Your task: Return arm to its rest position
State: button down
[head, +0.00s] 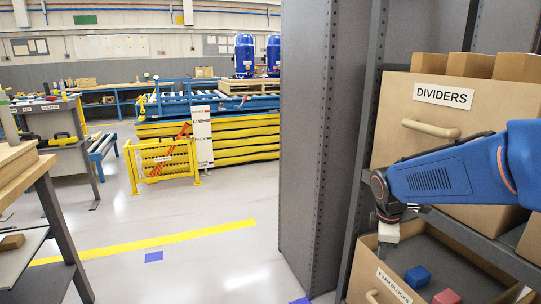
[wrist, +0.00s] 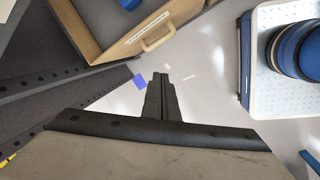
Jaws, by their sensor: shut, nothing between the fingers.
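My blue arm reaches in from the right in the head view. In the head view the fingertips are too small to make out.
The drawer holds a blue block (head: 417,276) and a red block (head: 446,297). A closed dividers drawer (head: 440,105) sits above, beside a grey shelf upright (head: 325,150). A blue cylinder (wrist: 298,50) stands on a white plate (wrist: 262,85). Open floor lies left.

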jog(key=s+a+r+m+t+y, duration=0.1)
jog(key=s+r+m, duration=0.1)
jog(key=s+m, duration=0.5)
jog(key=s+a+r+m+t, duration=0.1)
jog(key=s+m, duration=0.6)
jog(key=s, duration=0.9)
jog(key=shift+s+a+r+t+y, duration=0.3)
jog(key=shift+a+r+y, duration=0.1)
jog(key=shift+a+r, duration=0.35)
jog(key=shift+f, duration=0.1)
